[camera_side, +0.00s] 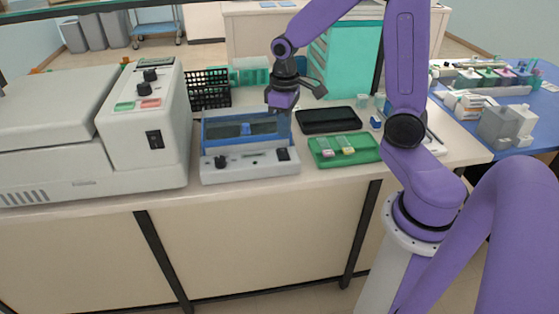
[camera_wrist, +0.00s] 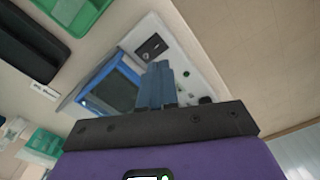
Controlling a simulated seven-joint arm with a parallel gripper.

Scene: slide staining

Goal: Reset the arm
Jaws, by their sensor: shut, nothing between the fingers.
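My purple arm reaches over the bench, and my gripper (camera_side: 283,101) hangs above the right back part of a white device with a blue-framed basin (camera_side: 248,165). In the wrist view my gripper's blue fingers (camera_wrist: 161,86) are together with nothing between them. Behind them the device's blue-framed dark window (camera_wrist: 113,90) and its white front panel (camera_wrist: 165,45) with a black switch show. I cannot tell whether the fingertips touch the device.
A large white machine (camera_side: 150,125) stands at the left. A black wire rack (camera_side: 208,90) is behind the device. A black tray (camera_side: 328,119) and a green tray (camera_side: 365,147) holding slides lie to its right. A blue table (camera_side: 545,115) with bottles is at far right.

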